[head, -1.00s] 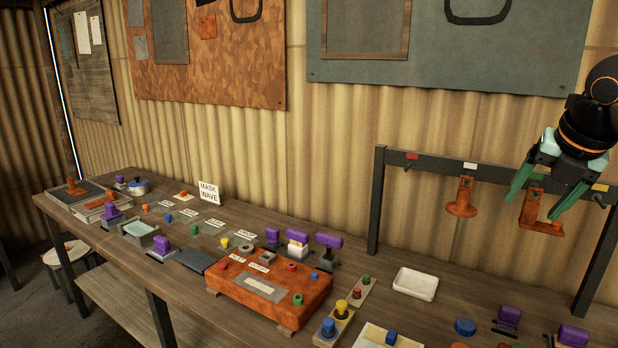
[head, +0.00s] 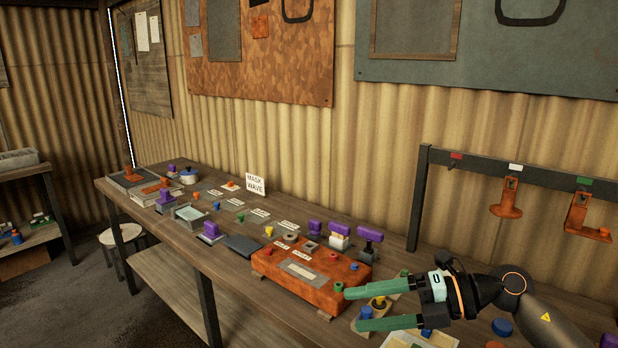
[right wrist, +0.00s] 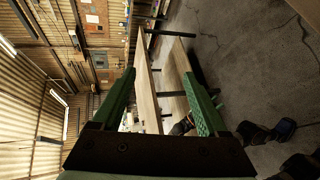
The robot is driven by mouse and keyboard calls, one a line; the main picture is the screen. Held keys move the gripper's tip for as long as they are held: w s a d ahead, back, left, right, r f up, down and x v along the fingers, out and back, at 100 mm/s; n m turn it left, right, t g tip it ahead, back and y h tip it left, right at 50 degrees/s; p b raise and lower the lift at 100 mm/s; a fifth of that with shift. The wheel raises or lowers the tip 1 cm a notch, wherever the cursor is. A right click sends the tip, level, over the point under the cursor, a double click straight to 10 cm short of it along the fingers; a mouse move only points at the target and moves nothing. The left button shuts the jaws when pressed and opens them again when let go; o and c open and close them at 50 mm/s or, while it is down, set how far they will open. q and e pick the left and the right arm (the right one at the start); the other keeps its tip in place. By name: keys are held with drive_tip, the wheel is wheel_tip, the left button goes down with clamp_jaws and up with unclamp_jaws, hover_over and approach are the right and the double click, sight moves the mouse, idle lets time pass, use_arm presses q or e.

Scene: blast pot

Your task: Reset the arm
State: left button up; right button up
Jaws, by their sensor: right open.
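My right gripper (head: 362,308) shows in the head view at the lower right, with green fingers apart and nothing between them. It points left over the bench, in front of the right end of the orange-brown box (head: 300,272). In the right wrist view the two green fingers (right wrist: 158,105) are spread, with the bench top (right wrist: 147,85) seen edge-on between them. Two orange tools hang on the dark rack: one with a round base (head: 506,210) and one with a flat base (head: 583,215). My left gripper is not in view.
The long wooden bench (head: 222,284) carries many small knobs and purple-handled stamps. A white "MASK WAVE" sign (head: 256,184) stands near the wall. The dark rack (head: 517,172) rises at the right rear. A stool (head: 118,238) and a side shelf (head: 28,172) stand at the left.

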drive_tip(key=s+d+f+m+t+h, duration=0.2)
drive_tip(key=s+f+m+t+h, duration=0.15)
drive_tip(key=f+m, duration=0.6)
drive_tip(key=s+d+f+m+t+h, duration=0.2)
drive_tip(key=f+m+t+h, duration=0.15)
drive_tip(key=f+m, duration=0.55)
drive_tip(key=s+d+f+m+t+h, duration=0.25)
drive_tip(key=f+m+t, duration=0.25)
drive_tip(key=f+m, duration=0.45)
drive_tip(key=s+f+m+g+h, duration=0.2)
drive_tip(key=s+f+m+g, duration=0.2)
drive_tip(key=s+f, duration=0.5)
drive_tip(key=s+g, duration=0.1)
drive_tip(key=s, duration=0.3)
drive_tip(key=shift+s+d+g+h, duration=0.15)
drive_tip(key=shift+d+g+h, duration=0.05)
drive_tip(key=shift+g+h, duration=0.15)
